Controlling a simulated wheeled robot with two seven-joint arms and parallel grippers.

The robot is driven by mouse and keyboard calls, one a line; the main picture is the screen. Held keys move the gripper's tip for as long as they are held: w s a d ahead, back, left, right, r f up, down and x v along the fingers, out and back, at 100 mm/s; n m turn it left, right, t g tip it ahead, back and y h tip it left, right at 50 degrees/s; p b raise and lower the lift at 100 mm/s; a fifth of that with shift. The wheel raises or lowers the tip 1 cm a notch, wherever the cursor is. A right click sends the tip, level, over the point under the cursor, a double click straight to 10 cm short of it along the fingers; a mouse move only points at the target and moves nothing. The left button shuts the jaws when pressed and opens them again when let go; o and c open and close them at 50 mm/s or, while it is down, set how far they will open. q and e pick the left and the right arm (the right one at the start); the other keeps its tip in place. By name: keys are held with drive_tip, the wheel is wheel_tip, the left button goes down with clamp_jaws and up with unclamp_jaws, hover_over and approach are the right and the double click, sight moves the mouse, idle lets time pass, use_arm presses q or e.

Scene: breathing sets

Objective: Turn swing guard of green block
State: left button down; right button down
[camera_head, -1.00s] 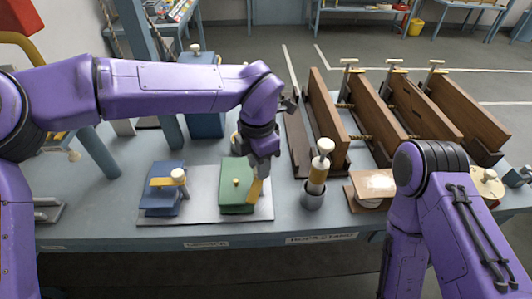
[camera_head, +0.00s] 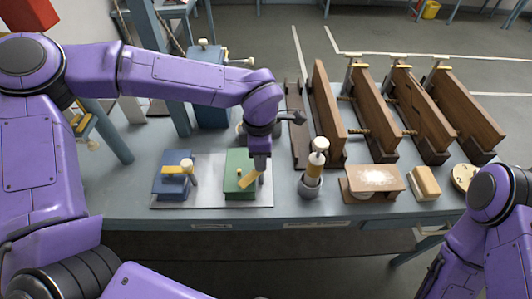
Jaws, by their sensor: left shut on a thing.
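The green block (camera_head: 236,187) stands on a grey plate (camera_head: 205,205) on the bench. Its yellow swing guard (camera_head: 248,180) slants up to the right from near the block's middle. My left gripper (camera_head: 259,172) points down over the right side of the green block and is shut at the guard's outer end; its fingertips are small and partly hidden. A blue block (camera_head: 170,187) with a yellow guard and a pale knob stands on the same plate to the left. My right arm shows at the lower right, but its gripper is outside the picture.
A white-and-yellow tool stands in a grey cup (camera_head: 310,187) right of the plate. A wooden block with a pale top (camera_head: 374,179) and a smaller wooden piece (camera_head: 424,183) lie farther right. Tall wooden boards (camera_head: 375,110) stand behind them.

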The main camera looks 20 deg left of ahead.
use_arm(q)
drive_tip(key=c, duration=0.8)
unclamp_jaws()
drive_tip(key=shift+r, duration=0.1)
wheel_tip(320, 180, up, 10)
drive_tip(key=shift+r+b, duration=0.25)
drive_tip(key=shift+b, duration=0.65)
